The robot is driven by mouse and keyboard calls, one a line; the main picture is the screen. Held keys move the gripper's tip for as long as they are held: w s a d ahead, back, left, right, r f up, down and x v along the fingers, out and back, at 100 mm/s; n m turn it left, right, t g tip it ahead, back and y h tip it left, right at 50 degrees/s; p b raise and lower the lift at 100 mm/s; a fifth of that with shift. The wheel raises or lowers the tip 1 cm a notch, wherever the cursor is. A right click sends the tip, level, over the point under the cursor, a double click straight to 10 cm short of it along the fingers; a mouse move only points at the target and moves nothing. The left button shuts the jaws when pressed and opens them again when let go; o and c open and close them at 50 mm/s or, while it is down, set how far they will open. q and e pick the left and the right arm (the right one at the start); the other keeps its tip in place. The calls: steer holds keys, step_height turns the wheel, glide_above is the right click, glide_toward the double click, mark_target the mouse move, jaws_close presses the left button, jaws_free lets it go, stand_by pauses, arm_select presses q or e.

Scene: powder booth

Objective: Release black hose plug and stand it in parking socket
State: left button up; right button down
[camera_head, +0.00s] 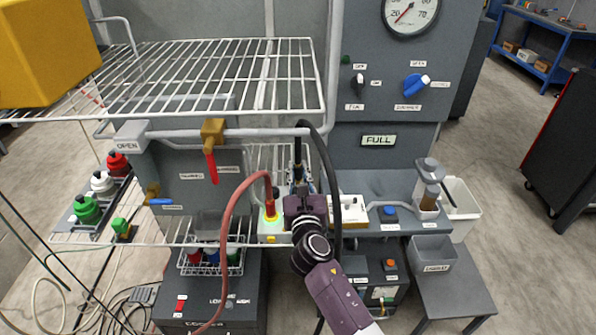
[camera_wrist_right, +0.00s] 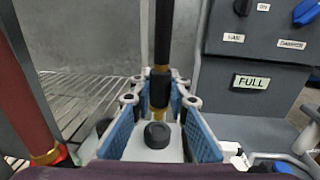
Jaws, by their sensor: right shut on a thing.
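My right gripper (camera_head: 300,182) is above the light block beside the red hose; in the wrist view its blue-padded fingers (camera_wrist_right: 161,98) are shut on the black hose plug (camera_wrist_right: 159,88). The plug is upright, with brass bands and the black hose (camera_wrist_right: 161,35) rising from its top. The hose (camera_head: 332,180) arches over to the right in the head view. A round black cap (camera_wrist_right: 157,135) shows in front of the plug's lower end. I cannot tell whether the plug's tip is seated; the parking socket is not clearly identifiable. My left gripper is not in view.
A wire rack (camera_head: 220,75) is above and left. A grey panel with FULL sign (camera_head: 379,141) stands behind right. A white box with dial (camera_head: 348,208) is right of the gripper.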

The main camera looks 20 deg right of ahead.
mark_target(298, 182)
steer(key=shift+f+b, duration=0.65)
steer(key=shift+f, duration=0.05)
steer(key=shift+f+b, duration=0.5)
steer(key=shift+f, duration=0.15)
steer(key=shift+f, duration=0.35)
steer(key=c, duration=1.8)
jaws_free()
steer(key=shift+o, duration=0.2)
